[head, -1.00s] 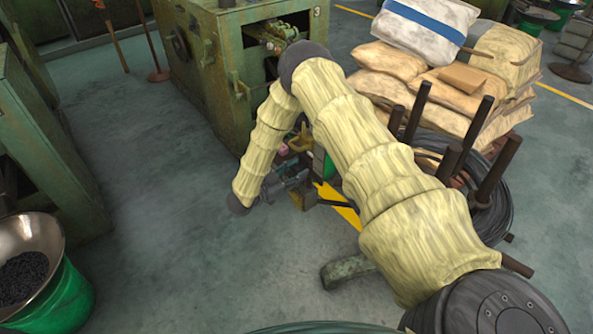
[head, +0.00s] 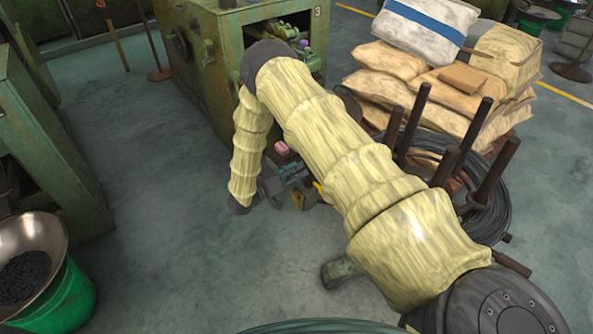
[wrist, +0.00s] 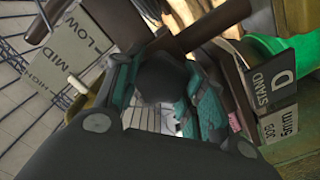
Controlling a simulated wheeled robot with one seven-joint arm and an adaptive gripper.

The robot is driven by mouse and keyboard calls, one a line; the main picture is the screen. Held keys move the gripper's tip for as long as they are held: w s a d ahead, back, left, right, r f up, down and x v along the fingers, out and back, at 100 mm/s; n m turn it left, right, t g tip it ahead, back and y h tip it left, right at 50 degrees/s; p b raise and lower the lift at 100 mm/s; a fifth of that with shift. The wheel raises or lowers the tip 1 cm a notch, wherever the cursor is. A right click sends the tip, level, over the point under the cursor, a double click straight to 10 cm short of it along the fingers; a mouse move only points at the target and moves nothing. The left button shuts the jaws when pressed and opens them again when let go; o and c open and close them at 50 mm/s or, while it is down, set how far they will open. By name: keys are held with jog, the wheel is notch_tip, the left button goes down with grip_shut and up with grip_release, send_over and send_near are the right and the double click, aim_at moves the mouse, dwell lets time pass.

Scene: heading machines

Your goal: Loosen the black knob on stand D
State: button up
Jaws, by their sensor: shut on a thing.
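The black knob (wrist: 163,77) shows in the wrist view as a dark, faceted shape between the teal pads of my gripper (wrist: 160,98). My gripper is shut on it, one finger on each side. In the head view my gripper (head: 272,186) is low beside the machine, partly behind my covered arm. The knob cannot be made out there, and my arm hides much of the stand.
A plate marked LOW, MID and HIGH (wrist: 65,50) is left in the wrist view. In the head view, a green machine (head: 215,70) stands behind, and wire coils with upright posts (head: 490,185) and stacked sacks (head: 420,85) stand to the right.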

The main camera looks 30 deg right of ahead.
jog(key=n, duration=0.4)
jog(key=shift+w+a+f+n, duration=0.1)
jog(key=shift+n, duration=0.2)
jog(key=n, duration=0.4)
jog(key=shift+f+n, duration=0.1)
jog(key=shift+n, duration=0.2)
jog(key=o, duration=1)
jog(key=shift+s+a, duration=0.15)
jog(key=shift+a, duration=1.85)
jog(key=shift+s+a, duration=0.15)
jog(key=shift+a, duration=1.8)
